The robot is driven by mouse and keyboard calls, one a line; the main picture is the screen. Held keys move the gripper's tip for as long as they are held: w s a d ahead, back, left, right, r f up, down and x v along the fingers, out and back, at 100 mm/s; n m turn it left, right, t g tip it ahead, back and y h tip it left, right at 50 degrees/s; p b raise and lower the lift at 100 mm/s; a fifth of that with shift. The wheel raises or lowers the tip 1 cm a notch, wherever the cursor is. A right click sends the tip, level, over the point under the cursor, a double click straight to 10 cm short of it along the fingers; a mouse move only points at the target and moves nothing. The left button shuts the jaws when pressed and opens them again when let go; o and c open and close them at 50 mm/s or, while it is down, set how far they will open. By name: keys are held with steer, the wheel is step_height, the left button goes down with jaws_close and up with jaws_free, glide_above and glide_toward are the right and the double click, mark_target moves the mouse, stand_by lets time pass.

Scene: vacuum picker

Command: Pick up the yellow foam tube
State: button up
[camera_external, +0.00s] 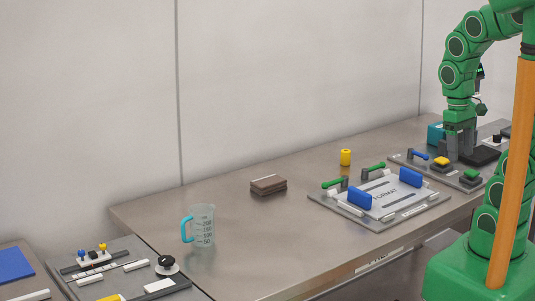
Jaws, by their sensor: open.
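The yellow foam tube (346,157) is a short yellow cylinder. It stands upright on the grey metal table, behind the board with the green levers. My gripper (460,154) is at the right, pointing down over the far right panel. It is apart from the tube, which is well to its left. The gripper is open; its fingertips are small and partly lost against the dark parts there, and I see nothing held.
A board (327,207) with green levers and blue blocks lies in front of the tube. A panel (410,160) with buttons is under my gripper. A brown block stack (268,185) and a measuring jug (202,226) stand left. The table between them is clear.

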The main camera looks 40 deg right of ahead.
step_height(320, 180, up, 5)
steer(key=w+a+r+m+y, duration=0.2)
steer(key=w+a+m, duration=0.1)
steer(key=w, duration=0.5)
steer(key=w+a+r+m+y, duration=0.2)
steer(key=w+a, duration=0.1)
steer(key=w, duration=0.5)
steer(key=w+d+r+m+t+y, duration=0.15)
steer(key=w+d+m+y, duration=0.35)
steer(key=w, duration=0.9)
steer(key=w+d+m+t+y, duration=0.2)
steer(key=w+d+m+t, duration=0.3)
steer(key=w, duration=0.9)
steer(key=w+d+f+m+t, duration=0.1)
steer(key=w+d+f+m, duration=0.3)
steer(key=d, duration=0.3)
steer(key=w+d+f+m+t, duration=0.1)
steer(key=w+d+f+m, duration=0.1)
steer(key=w+d+m, duration=0.45)
steer(key=n, duration=0.2)
glide_toward(341, 165)
steer(key=shift+w+a+r+y, duration=0.4)
steer(key=shift+w+a+r, duration=0.2)
steer(key=shift+w+a, duration=0.1)
steer(key=shift+x, duration=3.9)
steer(key=shift+d+f, duration=0.1)
steer(key=c, duration=1)
steer(key=shift+c, duration=0.2)
